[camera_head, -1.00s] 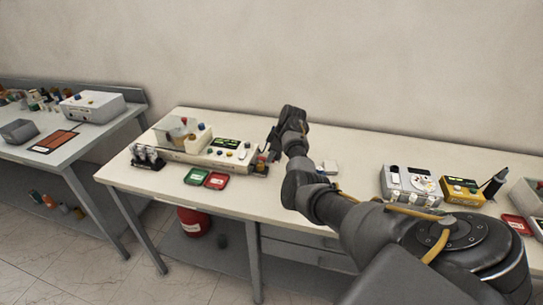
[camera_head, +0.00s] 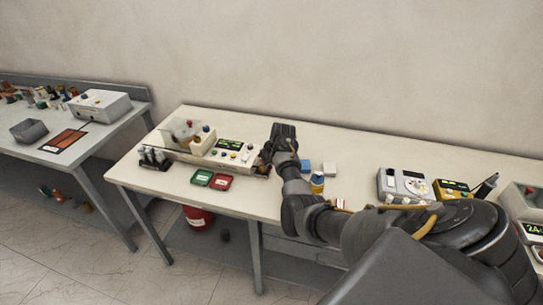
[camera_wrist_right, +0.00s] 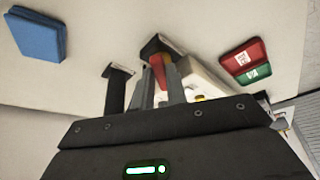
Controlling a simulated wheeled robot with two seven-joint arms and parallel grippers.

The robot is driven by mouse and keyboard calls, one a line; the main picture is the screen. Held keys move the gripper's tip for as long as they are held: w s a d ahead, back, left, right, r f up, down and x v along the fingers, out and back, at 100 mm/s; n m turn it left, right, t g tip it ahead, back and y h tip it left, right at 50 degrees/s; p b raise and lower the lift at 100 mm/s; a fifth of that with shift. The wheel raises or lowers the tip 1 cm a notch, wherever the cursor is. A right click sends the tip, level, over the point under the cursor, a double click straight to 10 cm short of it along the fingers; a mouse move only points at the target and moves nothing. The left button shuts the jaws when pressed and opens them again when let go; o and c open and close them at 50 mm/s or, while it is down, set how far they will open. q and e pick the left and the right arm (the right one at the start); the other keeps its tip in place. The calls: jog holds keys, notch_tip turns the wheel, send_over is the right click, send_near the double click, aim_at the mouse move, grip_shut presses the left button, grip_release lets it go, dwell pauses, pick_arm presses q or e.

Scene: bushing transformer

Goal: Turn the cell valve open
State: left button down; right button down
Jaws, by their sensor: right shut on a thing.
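The white test cell unit (camera_head: 218,147) stands on the left part of the middle bench, with a display, coloured knobs and a clear-topped box. My right gripper (camera_head: 266,160) is at the right end of this unit, where the arm hides part of it. In the right wrist view, a small red and orange handle (camera_wrist_right: 161,69), apparently the cell valve, sits between the fingers of my right gripper (camera_wrist_right: 158,88). The gripper is shut on it. The valve's exact angle is hard to tell. My left gripper is not in view.
Green (camera_head: 202,178) and red (camera_head: 221,182) trays lie in front of the unit. A grey instrument (camera_head: 407,185) is farther right.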

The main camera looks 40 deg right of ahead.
jog(key=shift+w+a+m+g+h, duration=0.35)
jog(key=shift+a+m+h, duration=0.3)
jog(key=shift+m, duration=1.15)
jog(key=shift+w+a+m+g+h, duration=0.3)
jog(key=shift+a+m+h, duration=0.3)
jog(key=shift+m, duration=1.2)
jog(key=shift+w+a+m+g+h, duration=0.35)
jog(key=shift+a+m+h, duration=0.3)
jog(key=shift+m, duration=1.15)
jog(key=c, duration=1.4)
grip_release()
jog(key=v, duration=1)
jog(key=shift+r, duration=0.4)
jog(key=shift+s+a, duration=0.1)
jog(key=shift+a, duration=0.05)
